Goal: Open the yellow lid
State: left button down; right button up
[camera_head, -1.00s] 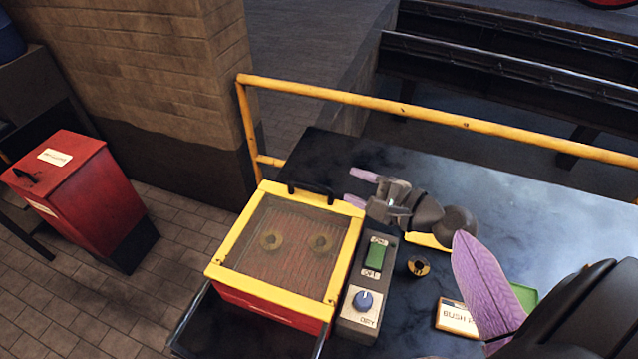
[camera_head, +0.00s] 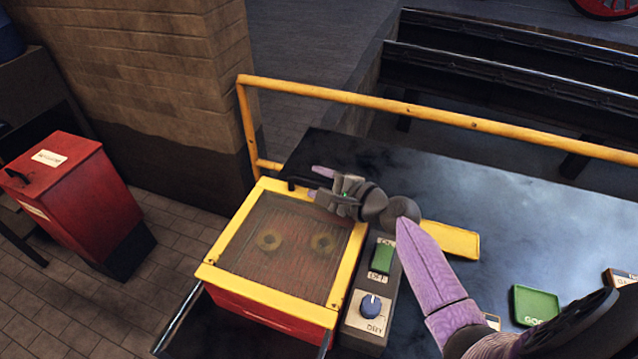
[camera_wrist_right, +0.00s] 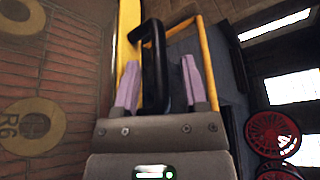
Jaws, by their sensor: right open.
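The yellow lid (camera_head: 348,275) is a frame around a see-through window and lies shut on a red box (camera_head: 262,310). Two round bushings (camera_head: 268,241) show through the window. A black handle (camera_head: 296,182) stands at the lid's back edge. The head view partly hides the handle behind the gripper. My left gripper is not in view.
A control box with a green switch (camera_head: 383,256) and blue knob (camera_head: 370,305) stands right of the red box. A yellow tray (camera_head: 460,241) and a green tray (camera_head: 535,305) lie on the dark bench. A yellow rail (camera_head: 430,116) runs behind.

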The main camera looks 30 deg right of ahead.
jog(key=shift+w, duration=0.15)
grip_shut()
dwell(1.4)
